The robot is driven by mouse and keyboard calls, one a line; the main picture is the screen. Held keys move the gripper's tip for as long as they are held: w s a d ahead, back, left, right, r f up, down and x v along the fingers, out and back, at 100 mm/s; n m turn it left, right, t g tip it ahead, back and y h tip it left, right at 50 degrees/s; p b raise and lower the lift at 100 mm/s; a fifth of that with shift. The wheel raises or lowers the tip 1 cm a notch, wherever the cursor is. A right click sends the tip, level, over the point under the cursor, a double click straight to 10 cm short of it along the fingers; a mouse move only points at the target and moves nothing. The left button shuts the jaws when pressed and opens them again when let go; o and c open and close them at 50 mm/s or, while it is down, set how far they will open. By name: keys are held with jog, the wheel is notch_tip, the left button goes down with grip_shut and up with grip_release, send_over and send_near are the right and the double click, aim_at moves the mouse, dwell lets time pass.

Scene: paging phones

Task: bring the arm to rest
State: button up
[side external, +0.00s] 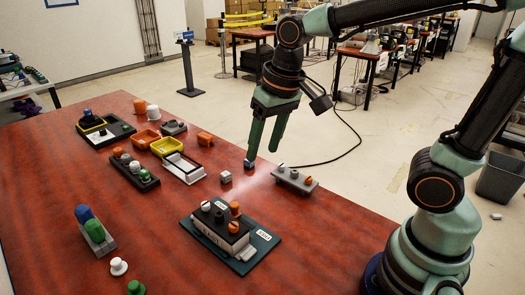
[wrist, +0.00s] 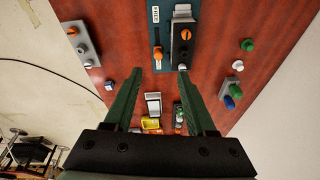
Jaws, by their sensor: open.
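My gripper (side external: 262,153) hangs over the back right part of the red-brown table (side external: 330,225), its two fingers pointing down. The fingers stand apart with nothing seen between them. In the wrist view my gripper (wrist: 159,75) also shows spread fingers, with the table and its items beyond them. In the side view, a small dark block (side external: 248,163) shows at the tip of the left finger; whether they touch I cannot tell.
A teal board with a knobbed unit (side external: 225,232) lies at the front middle. A grey knobbed strip (side external: 295,180) is right of my gripper and a pale cube (side external: 225,176) left of it. A yellow bin (side external: 165,146) and trays stand farther left. The table's right front is clear.

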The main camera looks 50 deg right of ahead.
jog(key=s+d+r+n+t, duration=0.1)
jog(key=s+d+t, duration=0.1)
jog(key=s+d, duration=0.2)
jog(key=shift+d+r+n+t, duration=0.3)
jog(key=shift+d+t, duration=0.1)
jog(key=shift+d, duration=0.45)
